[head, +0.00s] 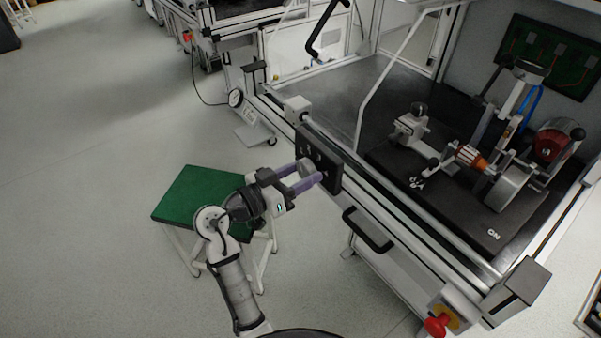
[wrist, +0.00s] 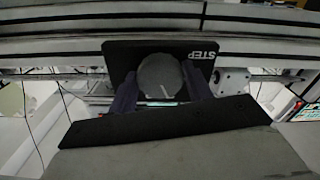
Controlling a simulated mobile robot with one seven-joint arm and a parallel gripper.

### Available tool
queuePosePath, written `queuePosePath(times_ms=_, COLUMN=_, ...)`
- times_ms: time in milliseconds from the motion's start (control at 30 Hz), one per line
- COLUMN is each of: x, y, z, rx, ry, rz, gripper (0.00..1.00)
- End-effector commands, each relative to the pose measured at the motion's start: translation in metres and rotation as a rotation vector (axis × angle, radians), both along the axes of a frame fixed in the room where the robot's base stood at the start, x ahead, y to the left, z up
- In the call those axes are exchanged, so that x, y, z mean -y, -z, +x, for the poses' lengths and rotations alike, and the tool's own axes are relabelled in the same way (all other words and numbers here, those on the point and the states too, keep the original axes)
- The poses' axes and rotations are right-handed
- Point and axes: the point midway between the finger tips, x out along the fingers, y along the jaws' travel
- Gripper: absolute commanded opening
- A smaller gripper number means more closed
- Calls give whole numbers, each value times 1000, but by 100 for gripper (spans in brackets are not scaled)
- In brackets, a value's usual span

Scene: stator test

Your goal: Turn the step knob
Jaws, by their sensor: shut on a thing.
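The step knob (wrist: 160,74) is a round grey dial with a white pointer line, on a black panel (wrist: 117,52) marked STEP, whose lettering appears inverted in the wrist view. My gripper (wrist: 160,85) has its purple fingers on either side of the knob and is shut on it. The pointer line runs toward the lower side of the knob in the wrist view. In the head view, my gripper (head: 314,172) reaches the black panel (head: 331,176) on the bench's front rail.
A black handle (head: 368,230) sits on the bench front to the right of the panel. A red emergency button (head: 437,325) is at the lower right. A green-topped stool (head: 190,192) stands left of my arm. The stator rig (head: 470,158) is on the bench.

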Motion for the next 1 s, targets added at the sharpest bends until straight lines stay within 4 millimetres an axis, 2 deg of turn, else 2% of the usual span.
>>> queuePosePath(times_ms=367, x=0, y=-2, z=0, rx=-59, ry=2, rz=-43, gripper=27)
queuePosePath(times_ms=1000, x=0, y=-4, z=0, rx=-466, ry=0, rz=-339, gripper=27)
